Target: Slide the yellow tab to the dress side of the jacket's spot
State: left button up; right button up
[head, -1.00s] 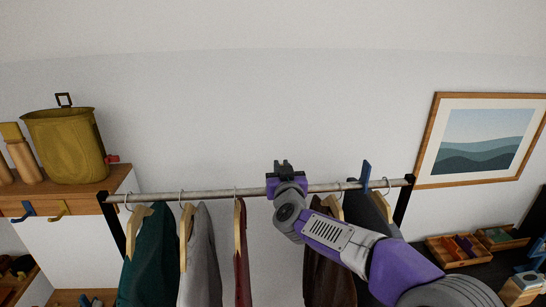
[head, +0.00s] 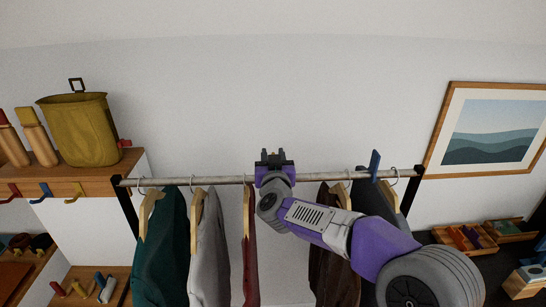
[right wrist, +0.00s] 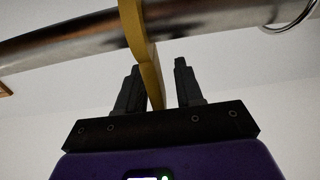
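The yellow tab (right wrist: 150,65) hangs over the metal rail in the right wrist view, its lower end between my right gripper's fingers. My right gripper (right wrist: 158,88) is open, with a gap visible on either side of the tab. In the head view this gripper (head: 273,157) is at the rail (head: 226,181), just right of a dark red garment (head: 249,260); it hides the tab there. Teal (head: 162,255) and grey (head: 208,260) garments hang further left, a dark brown one (head: 335,265) to the right. I cannot tell which are jacket and dress. My left gripper is out of view.
A blue tab (head: 375,163) stands on the rail at right, near a dark garment. Blue (head: 41,193) and yellow (head: 74,192) hooks are on the left shelf, below a mustard bin (head: 84,130). The rail between gripper and brown garment is bare.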

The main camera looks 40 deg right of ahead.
jog(key=v, duration=0.7)
jog(key=shift+s+b, duration=0.25)
jog(key=shift+b, duration=0.15)
jog(key=shift+a, duration=0.15)
